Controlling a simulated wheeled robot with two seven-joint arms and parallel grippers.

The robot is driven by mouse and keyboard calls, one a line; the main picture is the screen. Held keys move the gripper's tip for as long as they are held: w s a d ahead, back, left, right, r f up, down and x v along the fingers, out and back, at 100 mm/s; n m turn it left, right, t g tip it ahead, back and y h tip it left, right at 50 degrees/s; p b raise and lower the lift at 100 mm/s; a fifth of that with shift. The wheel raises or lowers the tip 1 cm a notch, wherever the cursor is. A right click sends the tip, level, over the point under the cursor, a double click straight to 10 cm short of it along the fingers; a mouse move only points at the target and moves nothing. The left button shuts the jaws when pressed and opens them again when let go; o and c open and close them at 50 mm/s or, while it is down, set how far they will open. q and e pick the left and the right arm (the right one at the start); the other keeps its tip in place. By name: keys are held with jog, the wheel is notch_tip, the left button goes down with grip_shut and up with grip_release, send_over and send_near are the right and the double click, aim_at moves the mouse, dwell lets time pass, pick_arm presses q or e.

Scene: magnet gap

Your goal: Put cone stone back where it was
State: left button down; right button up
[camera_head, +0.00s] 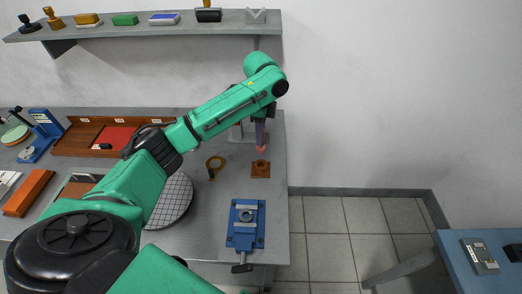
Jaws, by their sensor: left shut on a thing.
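My left gripper (264,121) reaches over the back right of the workbench, pointing down. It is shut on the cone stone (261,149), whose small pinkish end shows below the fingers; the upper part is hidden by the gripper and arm. The stone is just behind and above a small brown block (260,170) with a round hole in it. Whether the stone touches anything below is too small to tell. My right gripper is not in view.
A blue vise (245,228) stands at the bench's front right. A brass ring magnifier (214,167) lies left of the brown block. A round gridded plate (178,203) and a brown tray (80,139) lie further left. A shelf (230,18) with stamps runs above.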

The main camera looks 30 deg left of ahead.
aim_at(261, 151)
pick_arm(q)
notch_tip(261, 151, down, 3)
jog(key=shift+w+f, duration=0.1)
jog(key=shift+w, duration=0.05)
jog(key=f, duration=0.2)
jog(key=f+p, duration=0.1)
jog(key=shift+s+f, duration=0.35)
jog(key=shift+w+f, duration=0.2)
jog(key=shift+f, duration=0.1)
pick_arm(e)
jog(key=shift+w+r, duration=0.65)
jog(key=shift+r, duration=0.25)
pick_arm(q)
jog(key=shift+f, duration=0.25)
jog(key=c, duration=0.7)
grip_release()
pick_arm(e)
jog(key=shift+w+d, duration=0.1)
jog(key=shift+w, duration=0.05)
pick_arm(q)
notch_tip(261, 151, up, 13)
jog(key=shift+f+b, duration=0.2)
jog(key=shift+b, duration=0.9)
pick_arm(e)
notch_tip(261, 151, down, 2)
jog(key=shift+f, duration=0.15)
